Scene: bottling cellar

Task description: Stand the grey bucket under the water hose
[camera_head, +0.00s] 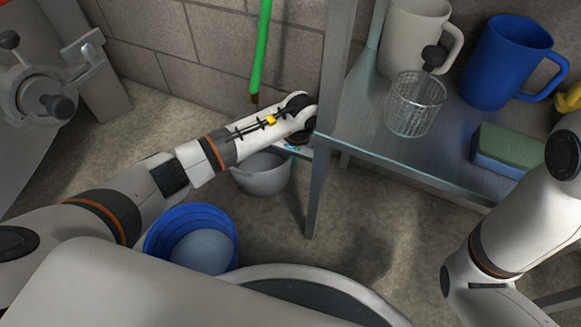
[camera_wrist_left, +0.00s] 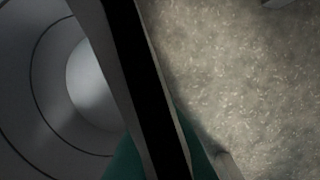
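The grey bucket (camera_head: 262,180) stands upright on the floor behind the blue bucket, partly covered by my left arm. The green water hose (camera_head: 260,48) hangs by the block wall, its lower end above my forearm; I cannot tell whether the bucket is directly below it. My left gripper (camera_head: 297,147) is at the bucket's right rim, mostly hidden by my wrist. In the left wrist view the bucket's ringed inside (camera_wrist_left: 50,90) fills the left, beside a dark band and teal parts; whether the fingers are closed on the rim is unclear. My right gripper is out of view.
A blue bucket (camera_head: 190,216) stands on the floor nearer me. A metal table (camera_head: 375,150) at right bears a beige jug (camera_head: 408,40), a blue jug (camera_head: 505,65), a wire basket (camera_head: 414,105) and a sponge (camera_head: 507,148). Its leg stands right of the grey bucket.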

